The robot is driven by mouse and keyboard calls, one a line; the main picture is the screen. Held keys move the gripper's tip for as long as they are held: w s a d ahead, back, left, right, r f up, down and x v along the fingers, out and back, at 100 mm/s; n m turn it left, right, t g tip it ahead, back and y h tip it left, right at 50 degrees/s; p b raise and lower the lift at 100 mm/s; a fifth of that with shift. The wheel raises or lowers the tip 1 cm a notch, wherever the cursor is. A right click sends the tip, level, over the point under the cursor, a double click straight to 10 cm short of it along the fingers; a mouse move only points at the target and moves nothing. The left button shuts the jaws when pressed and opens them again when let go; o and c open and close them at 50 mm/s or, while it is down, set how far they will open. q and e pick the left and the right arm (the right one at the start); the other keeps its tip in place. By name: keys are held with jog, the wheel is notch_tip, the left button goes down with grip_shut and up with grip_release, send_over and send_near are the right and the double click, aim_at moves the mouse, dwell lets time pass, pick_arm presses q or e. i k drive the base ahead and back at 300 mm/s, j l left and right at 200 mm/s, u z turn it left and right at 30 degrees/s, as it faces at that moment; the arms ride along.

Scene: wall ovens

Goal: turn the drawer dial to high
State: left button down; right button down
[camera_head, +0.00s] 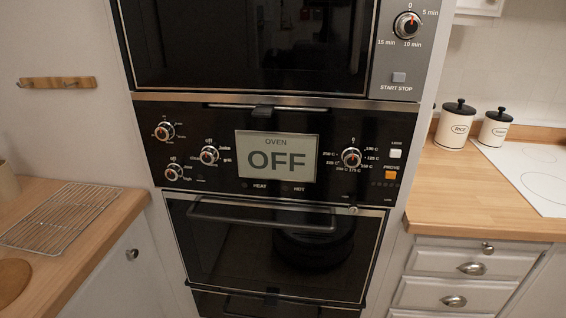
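The black oven control panel (225,128) carries several round dials with silver rims and orange-red marks. On the left are an upper dial (164,131), a lower dial (174,172) and one nearer the display (209,155). The lower dial has "off" above it and small labels at its right. Most small labels are too blurred to read, so I cannot tell for sure which is the drawer dial. The display (276,156) reads "OVEN OFF". A temperature dial (352,158) is right of it. Neither gripper is in view.
The oven door (240,248) below is shut, its handle (262,214) sticking out. The top of a dark drawer front (235,303) shows at the bottom. A wooden counter with a wire rack (60,216) is at left. Another counter (460,205) with two canisters is at right.

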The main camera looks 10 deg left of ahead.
aim_at(175, 171)
jog(key=u, duration=1.05)
